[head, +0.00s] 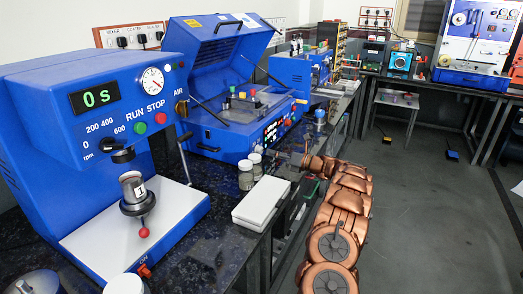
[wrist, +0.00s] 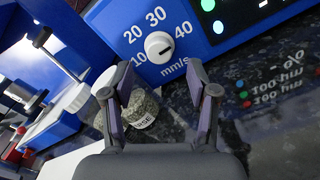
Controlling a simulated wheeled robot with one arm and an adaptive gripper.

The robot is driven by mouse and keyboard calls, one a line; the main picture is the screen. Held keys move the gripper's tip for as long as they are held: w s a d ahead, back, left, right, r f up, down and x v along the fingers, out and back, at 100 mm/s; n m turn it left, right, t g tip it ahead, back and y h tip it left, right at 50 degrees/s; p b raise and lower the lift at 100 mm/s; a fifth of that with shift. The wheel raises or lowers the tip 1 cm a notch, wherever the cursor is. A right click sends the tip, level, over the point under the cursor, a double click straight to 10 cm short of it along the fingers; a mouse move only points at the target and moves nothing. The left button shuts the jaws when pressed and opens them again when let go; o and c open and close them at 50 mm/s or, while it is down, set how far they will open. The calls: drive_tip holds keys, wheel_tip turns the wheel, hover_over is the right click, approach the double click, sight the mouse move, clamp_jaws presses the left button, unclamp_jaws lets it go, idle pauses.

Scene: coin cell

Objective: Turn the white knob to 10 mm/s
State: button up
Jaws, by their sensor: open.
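The white knob (wrist: 159,47) sits on a blue panel (wrist: 205,30) in the wrist view, with 10, 20, 30, 40 and mm/s printed around it. A short dark mark on the knob lies right of its centre, roughly on the 40 side and away from 10. My gripper (wrist: 160,90) is open, its two fingers spread below and either side of the knob in the picture. Nothing is between the fingers, and they appear apart from the knob. In the head view my gripper (head: 287,157) is at the blue machine with the raised lid (head: 222,42); the knob is not distinguishable there.
A jar of grey grains (wrist: 141,108) shows behind my left finger. In the head view, jars (head: 246,176) and a white box (head: 261,203) stand near my gripper on the dark bench (head: 215,240). Another blue machine (head: 75,140) stands at left.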

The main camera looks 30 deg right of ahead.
sight(262, 151)
drive_tip(key=shift+x, duration=2.55)
